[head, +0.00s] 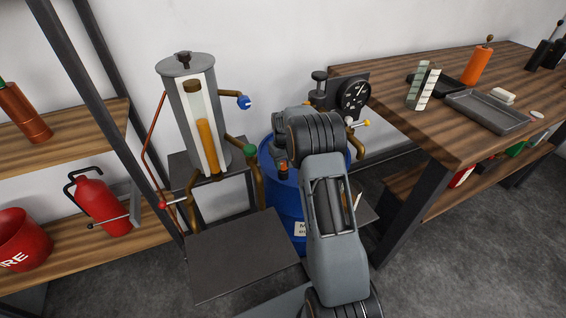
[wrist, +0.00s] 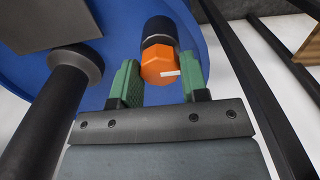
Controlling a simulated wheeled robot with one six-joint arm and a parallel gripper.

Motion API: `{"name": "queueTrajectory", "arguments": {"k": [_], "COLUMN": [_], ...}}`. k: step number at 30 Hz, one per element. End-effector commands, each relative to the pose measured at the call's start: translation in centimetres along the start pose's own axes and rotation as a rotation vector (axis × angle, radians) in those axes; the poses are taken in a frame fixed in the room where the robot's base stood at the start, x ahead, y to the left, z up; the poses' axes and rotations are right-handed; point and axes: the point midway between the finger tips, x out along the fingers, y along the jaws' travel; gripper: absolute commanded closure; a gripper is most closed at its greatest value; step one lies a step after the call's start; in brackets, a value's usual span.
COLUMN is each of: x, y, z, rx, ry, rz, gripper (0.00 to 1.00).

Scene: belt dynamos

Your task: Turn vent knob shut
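In the wrist view an orange faceted knob (wrist: 157,64) with a white pointer mark sits on the end of a dark cylinder at the blue drum (wrist: 120,20). It looks like the vent knob. My gripper (wrist: 159,76) has its two green fingers apart, one to each side of the knob. Thin gaps seem to show, and I cannot tell whether either finger touches it. In the head view a small orange-red part (head: 283,165), probably the same knob, shows above the blue drum (head: 285,205) left of my arm. My arm hides the gripper there.
A dark pipe (wrist: 68,85) stands close left of my fingers. A cylinder with an orange column (head: 207,145), brown pipes and a gauge (head: 354,95) surround the drum. A shelf with a red extinguisher (head: 100,202) is left; a wooden table (head: 430,130) is right.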

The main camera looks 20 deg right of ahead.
Motion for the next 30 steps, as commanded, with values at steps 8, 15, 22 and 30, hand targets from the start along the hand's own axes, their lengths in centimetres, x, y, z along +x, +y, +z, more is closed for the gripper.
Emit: {"name": "queueTrajectory", "arguments": {"k": [8,15,22,30], "x": [0.0,-0.2,-3.3,-8.9], "y": [0.0,0.0,0.0,0.0], "z": [0.0,0.0,-0.1,-0.1], "rx": [0.001,0.002,0.002,0.002], "ry": [0.0,0.001,0.004,0.004], "rz": [0.0,0.0,0.001,0.001], "gripper": [0.35,0.35,0.35,0.35]}}
